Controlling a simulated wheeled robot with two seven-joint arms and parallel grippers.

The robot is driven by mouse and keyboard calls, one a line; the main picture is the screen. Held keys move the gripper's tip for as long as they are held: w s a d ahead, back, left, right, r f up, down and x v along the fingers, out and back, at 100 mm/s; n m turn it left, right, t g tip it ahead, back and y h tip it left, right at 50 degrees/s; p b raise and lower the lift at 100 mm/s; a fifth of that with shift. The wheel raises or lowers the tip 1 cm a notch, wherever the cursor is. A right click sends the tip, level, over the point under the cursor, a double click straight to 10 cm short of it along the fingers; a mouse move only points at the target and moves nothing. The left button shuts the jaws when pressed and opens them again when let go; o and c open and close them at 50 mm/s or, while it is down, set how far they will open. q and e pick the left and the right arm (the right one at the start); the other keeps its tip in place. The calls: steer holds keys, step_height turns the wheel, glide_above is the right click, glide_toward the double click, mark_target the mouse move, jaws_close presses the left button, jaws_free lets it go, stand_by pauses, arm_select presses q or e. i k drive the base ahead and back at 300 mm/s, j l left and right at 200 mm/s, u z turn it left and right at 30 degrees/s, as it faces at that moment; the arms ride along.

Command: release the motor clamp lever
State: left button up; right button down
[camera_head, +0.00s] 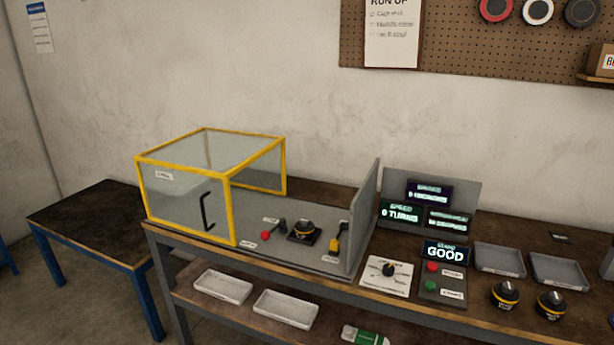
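On the grey test bench plate (315,262) a black motor (304,230) with a yellow band sits on a dark square base. Left of it is a small lever with a red knob (265,236) and a dark pivot (280,226). Right of it, by the upright grey panel (364,215), stands a lever with a yellow block (335,244) and a dark upper part. Small labels lie beside both; I cannot read them, so I cannot tell which is the motor clamp lever. Neither gripper is in view.
A clear guard box (231,190) with yellow edges and a black handle stands left of the motor. Right of the panel are a dial plate (387,277), red and green buttons (431,286), lit displays, grey trays (500,259) and two more motors (505,295). White trays (223,287) lie below.

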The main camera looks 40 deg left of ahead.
mark_target(265, 235)
steer(key=u, duration=1.85)
